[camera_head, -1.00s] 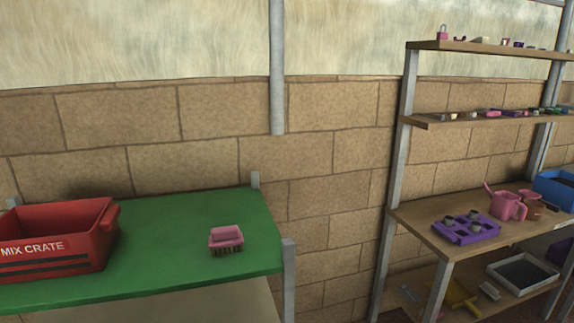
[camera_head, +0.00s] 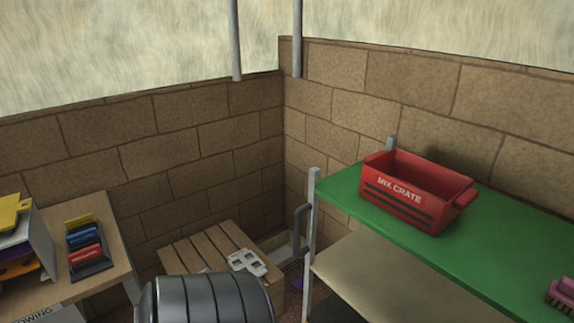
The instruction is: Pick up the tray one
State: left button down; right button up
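A pale grey tray (camera_head: 247,262) with several square openings lies on a slatted wooden surface (camera_head: 190,257) in the low corner, left of centre. It looks flat and small from here. A dark holder (camera_head: 92,268) with yellow, blue and red items stands on the wooden bench at the left. I cannot tell from the frames which of these, if either, is tray one. Neither of my grippers is in view.
A red crate marked MIX CRATE (camera_head: 410,215) stands on a green bench (camera_head: 500,262) at the right, with a pink brush (camera_head: 562,294) at the edge. A ribbed grey metal object (camera_head: 207,300) fills the bottom centre. Brick walls close the corner.

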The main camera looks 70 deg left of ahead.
aim_at(244, 259)
jog(key=u, duration=2.55)
